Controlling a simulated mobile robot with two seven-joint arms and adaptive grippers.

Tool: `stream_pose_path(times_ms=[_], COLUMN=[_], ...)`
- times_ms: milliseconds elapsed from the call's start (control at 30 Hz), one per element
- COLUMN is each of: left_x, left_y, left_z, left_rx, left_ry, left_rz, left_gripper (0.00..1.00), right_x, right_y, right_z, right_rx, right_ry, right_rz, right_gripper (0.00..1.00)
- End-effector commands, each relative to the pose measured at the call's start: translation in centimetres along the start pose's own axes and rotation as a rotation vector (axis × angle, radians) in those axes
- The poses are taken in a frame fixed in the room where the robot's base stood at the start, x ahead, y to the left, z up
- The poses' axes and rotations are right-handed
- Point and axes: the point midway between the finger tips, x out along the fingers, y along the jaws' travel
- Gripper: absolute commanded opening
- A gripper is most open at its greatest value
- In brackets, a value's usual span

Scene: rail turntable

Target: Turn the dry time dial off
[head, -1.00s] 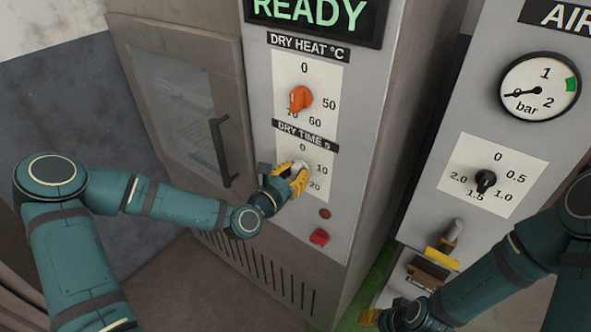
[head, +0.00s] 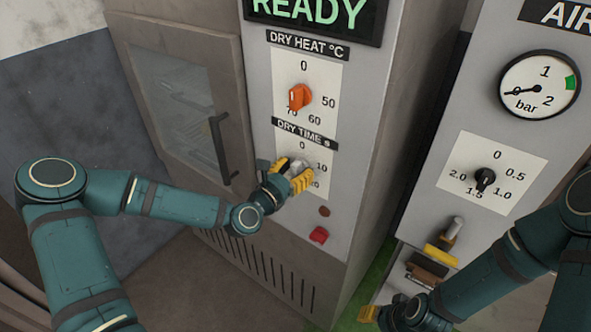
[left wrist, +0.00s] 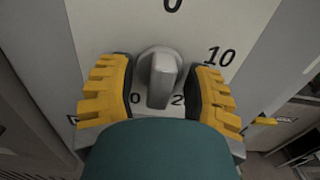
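The dry time dial (head: 294,167) is a light grey knob on the white DRY TIME scale (head: 322,185). My left gripper (head: 292,172) is open, with one yellow finger on each side of the knob. In the left wrist view the knob (left wrist: 160,75) stands between the fingers (left wrist: 160,95), with a small gap on both sides. Its ridge runs nearly upright, in line with the 0 above; which end is the pointer I cannot tell. The lower scale numbers are partly hidden. My right gripper (head: 370,314) is low in the head view, its opening unclear.
The orange dry heat dial (head: 299,97) is just above, and a red button (head: 319,235) is below. A glass door with a dark handle (head: 220,150) is at left. The air panel with a black knob (head: 485,179) and gauge (head: 539,85) is at right.

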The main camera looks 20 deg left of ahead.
Motion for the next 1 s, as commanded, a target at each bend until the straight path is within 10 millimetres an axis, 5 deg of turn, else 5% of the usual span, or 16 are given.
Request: stream_pose_path(times_ms=[167,600,1000], left_x=[-0.6,-6.6,-7.5], left_y=[0.1,0.1,0.0], left_z=[-0.1,-0.1,0.0], left_rx=[-0.001,-0.001,0.001], left_ry=[0.003,0.001,-0.001], left_rz=[0.001,0.002,0.0], left_gripper=[0.5,0.5,0.5], right_x=[0.0,0.0,0.0], right_y=[0.0,0.0,0.0], right_z=[0.0,0.0,0.0], right_rx=[0.0,0.0,0.0], right_ry=[0.0,0.0,0.0], right_rz=[0.0,0.0,0.0], right_gripper=[0.47,0.47,0.47])
